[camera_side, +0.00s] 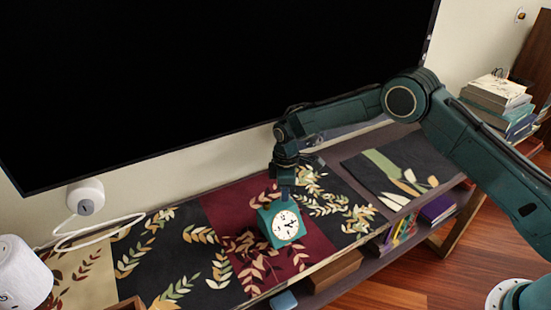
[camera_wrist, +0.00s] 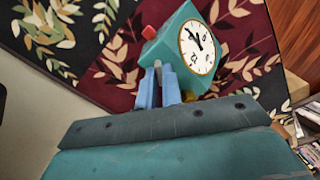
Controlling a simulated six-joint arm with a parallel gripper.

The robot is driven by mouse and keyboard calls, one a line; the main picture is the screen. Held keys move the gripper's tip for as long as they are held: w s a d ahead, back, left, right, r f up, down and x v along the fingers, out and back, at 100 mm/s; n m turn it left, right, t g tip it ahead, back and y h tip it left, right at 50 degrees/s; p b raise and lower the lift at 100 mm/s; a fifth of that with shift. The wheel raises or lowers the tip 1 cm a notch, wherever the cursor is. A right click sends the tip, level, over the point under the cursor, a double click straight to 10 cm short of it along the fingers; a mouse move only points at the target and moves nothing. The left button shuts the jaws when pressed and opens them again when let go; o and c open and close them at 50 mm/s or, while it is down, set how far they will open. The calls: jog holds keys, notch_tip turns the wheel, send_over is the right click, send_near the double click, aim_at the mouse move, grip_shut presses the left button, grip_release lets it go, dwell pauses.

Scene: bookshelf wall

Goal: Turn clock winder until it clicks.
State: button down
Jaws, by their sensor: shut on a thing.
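The teal clock (camera_side: 281,225) with a round white dial stands on the patterned runner, below my gripper (camera_side: 285,194) in the side view. In the wrist view the clock (camera_wrist: 167,45) is just beyond my fingers, its dial facing right and a red knob on its left. My gripper (camera_wrist: 160,75) has its two blue fingers close together against the clock's near face, shut on the clock winder. A small gold part (camera_wrist: 188,96) shows beside the right finger.
A large black screen (camera_side: 200,80) hangs on the wall behind. A white speaker (camera_side: 22,275) and a round white device (camera_side: 85,197) with a cable are at the left. Stacked books (camera_side: 497,95) stand at the right. The runner (camera_side: 180,245) left of the clock is clear.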

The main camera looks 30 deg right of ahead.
jog(key=m, duration=0.3)
jog(key=shift+m, duration=0.3)
jog(key=m, duration=0.3)
jog(key=shift+m, duration=0.3)
jog(key=m, duration=0.3)
jog(key=shift+m, duration=0.4)
jog(key=m, duration=0.4)
jog(key=shift+r, duration=0.1)
jog(key=m, duration=0.7)
jog(key=shift+m, duration=0.3)
jog(key=m, duration=0.6)
jog(key=shift+w, duration=0.1)
jog(key=shift+m, duration=0.3)
